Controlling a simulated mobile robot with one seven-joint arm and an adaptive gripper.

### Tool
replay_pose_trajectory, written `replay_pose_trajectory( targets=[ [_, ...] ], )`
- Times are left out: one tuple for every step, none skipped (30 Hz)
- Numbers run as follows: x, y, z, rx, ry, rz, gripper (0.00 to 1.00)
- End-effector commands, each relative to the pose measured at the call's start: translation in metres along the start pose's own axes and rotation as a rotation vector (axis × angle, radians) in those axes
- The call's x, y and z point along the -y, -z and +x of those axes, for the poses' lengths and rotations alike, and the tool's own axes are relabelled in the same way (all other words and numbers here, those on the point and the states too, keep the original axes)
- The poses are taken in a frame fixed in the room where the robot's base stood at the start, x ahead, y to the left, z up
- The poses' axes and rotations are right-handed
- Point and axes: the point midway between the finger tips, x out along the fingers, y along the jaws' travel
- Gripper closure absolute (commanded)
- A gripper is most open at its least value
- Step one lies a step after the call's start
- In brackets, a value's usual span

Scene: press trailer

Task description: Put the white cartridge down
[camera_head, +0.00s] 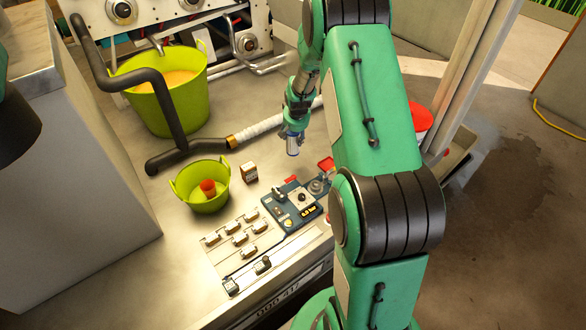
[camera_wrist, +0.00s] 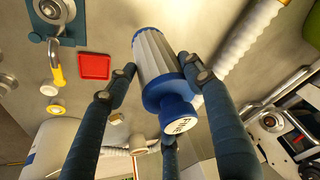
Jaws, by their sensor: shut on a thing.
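The white cartridge (camera_wrist: 156,55) is ribbed, with blue end bands and a blue neck with a round white face. In the wrist view it lies between the blue fingers of my gripper (camera_wrist: 160,80), which is shut on it. In the head view my gripper (camera_head: 292,132) hangs above the counter behind the control panel. Only a small part of the cartridge (camera_head: 292,149) shows below it there. I cannot tell its exact height above the counter.
A control panel (camera_head: 302,209) and several small latches stand near the counter's front edge. A red square tray (camera_wrist: 95,66) lies near the cartridge. A small green tub (camera_head: 206,205), a little box (camera_head: 249,173), a large green tub (camera_head: 160,115) and a wrapped pipe (camera_head: 262,128) stand to the left.

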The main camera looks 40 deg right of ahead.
Motion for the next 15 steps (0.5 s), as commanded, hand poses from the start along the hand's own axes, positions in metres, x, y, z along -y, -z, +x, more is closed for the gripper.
replay_pose_trajectory(
  targets=[
    [0.000,0.001,0.000,-0.001,0.000,0.000,0.82],
    [0.000,0.001,0.000,-0.001,0.000,0.000,0.82],
    [0.000,0.000,0.001,-0.001,0.000,0.000,0.82],
    [0.000,0.000,0.001,-0.001,0.000,0.000,0.82],
    [0.000,-0.001,0.003,-0.001,0.000,0.000,0.82],
    [0.000,-0.002,0.005,0.000,0.000,0.000,0.82],
    [0.000,-0.003,0.008,0.000,0.000,0.000,0.82],
    [0.000,-0.004,0.011,0.000,0.000,0.000,0.82],
    [0.000,-0.006,0.016,0.001,0.000,0.000,0.82],
    [0.000,-0.008,0.020,0.002,0.000,0.000,0.82],
    [0.000,-0.010,0.024,0.002,0.000,0.001,0.82],
    [0.000,-0.011,0.029,0.001,0.000,0.001,0.82],
    [0.000,-0.013,0.033,0.001,0.000,0.001,0.82],
    [0.000,-0.014,0.037,0.000,0.000,0.001,0.82],
    [0.000,-0.017,0.043,0.001,0.000,0.001,0.82]
  ],
)
